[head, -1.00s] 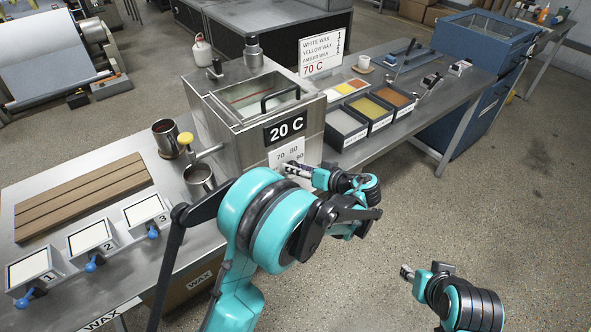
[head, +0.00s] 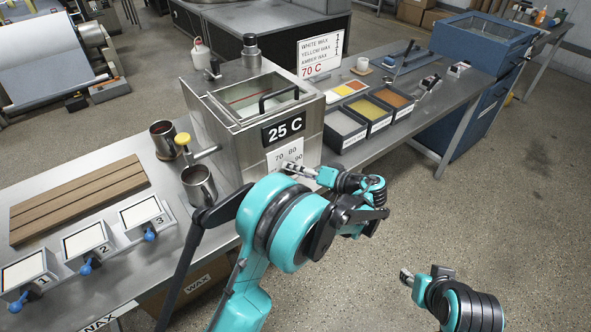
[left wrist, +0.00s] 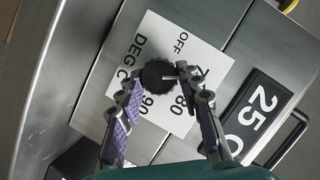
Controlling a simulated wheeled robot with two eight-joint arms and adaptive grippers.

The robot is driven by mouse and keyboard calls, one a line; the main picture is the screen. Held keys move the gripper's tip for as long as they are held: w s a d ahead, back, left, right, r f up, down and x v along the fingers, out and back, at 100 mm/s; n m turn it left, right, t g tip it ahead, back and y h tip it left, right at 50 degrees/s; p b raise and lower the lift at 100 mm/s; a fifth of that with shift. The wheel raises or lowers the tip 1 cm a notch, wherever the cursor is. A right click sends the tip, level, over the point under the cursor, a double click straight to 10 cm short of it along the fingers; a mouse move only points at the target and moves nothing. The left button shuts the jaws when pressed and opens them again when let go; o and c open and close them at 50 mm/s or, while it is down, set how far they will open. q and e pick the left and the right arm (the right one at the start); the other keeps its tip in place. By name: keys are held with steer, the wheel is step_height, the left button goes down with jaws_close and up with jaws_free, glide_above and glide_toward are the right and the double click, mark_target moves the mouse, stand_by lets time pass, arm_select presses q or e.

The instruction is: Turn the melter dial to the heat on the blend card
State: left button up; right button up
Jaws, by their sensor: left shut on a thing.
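The melter (head: 235,125) is a steel box with a black display (head: 284,128) reading 25 C. The blend card (head: 323,52) behind it lists white, yellow and amber wax and 70 C in red. My left gripper (head: 291,167) is at the melter's front. In the left wrist view its fingers are shut on the black round dial (left wrist: 156,84), one on each side. The dial's pale mark points right, toward the finger that partly covers the 70; OFF, 80 and 90 show on the white scale plate (left wrist: 205,55). My right gripper (head: 405,276) is away over the floor; its opening is unclear.
Wax bins (head: 345,130) stand right of the melter. A steel pot (head: 198,185) and a dark-filled cup (head: 163,138) stand at its left, near a yellow-knobbed tap (head: 183,139). Three numbered blocks (head: 86,240) line the bench's front left. Floor at right is clear.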

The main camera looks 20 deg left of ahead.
arm_select(q)
steer(key=o, duration=1.2)
steer(key=shift+c, duration=0.2)
steer(key=v, duration=1.2)
steer(key=shift+w, duration=0.1)
